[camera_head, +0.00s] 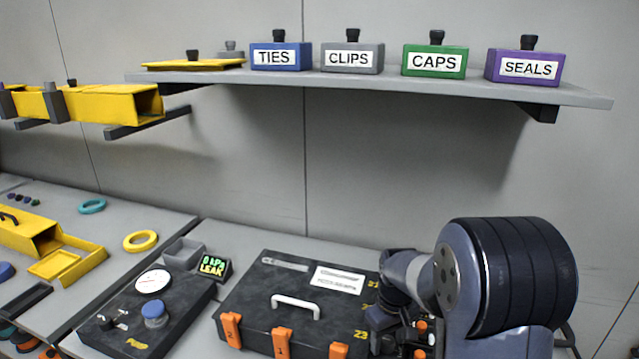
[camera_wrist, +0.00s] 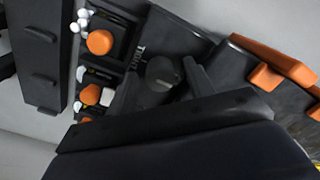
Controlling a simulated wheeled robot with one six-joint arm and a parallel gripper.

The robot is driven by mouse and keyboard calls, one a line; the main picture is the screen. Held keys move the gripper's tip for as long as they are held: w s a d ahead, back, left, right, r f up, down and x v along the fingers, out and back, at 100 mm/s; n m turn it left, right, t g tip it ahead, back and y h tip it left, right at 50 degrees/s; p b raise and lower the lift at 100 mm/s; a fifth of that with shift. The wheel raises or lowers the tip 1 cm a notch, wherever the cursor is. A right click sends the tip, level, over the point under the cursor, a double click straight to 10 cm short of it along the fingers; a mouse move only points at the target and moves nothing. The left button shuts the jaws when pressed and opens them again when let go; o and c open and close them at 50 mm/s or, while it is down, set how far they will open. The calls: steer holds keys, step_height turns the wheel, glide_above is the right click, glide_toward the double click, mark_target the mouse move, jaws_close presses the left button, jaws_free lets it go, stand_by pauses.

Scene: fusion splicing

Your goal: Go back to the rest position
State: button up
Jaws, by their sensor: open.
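My gripper (camera_wrist: 163,75) is open in the wrist view, with its two dark fingers apart. A dark round knob shows between or behind the fingers; I cannot tell whether they touch it. In the head view my arm reaches in at the lower right, beside the black case (camera_head: 262,275) with orange latches and a white handle. The fingertips are hidden there behind my own wrist. An orange latch block (camera_wrist: 275,62) lies right of the fingers in the wrist view. Orange and white small parts (camera_wrist: 100,42) sit in a dark holder to the left.
A grey shelf (camera_head: 570,92) above carries labelled boxes, including SEALS (camera_head: 524,67) and CAPS (camera_head: 434,62). A black gauge box (camera_head: 180,310) and a small display reading LEAK (camera_head: 213,266) stand left of the case. A yellow ring (camera_head: 140,242) lies farther left. The air between shelf and bench is clear.

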steer(key=m, duration=0.5)
steer(key=shift+m, duration=0.4)
steer(key=shift+r, duration=0.1)
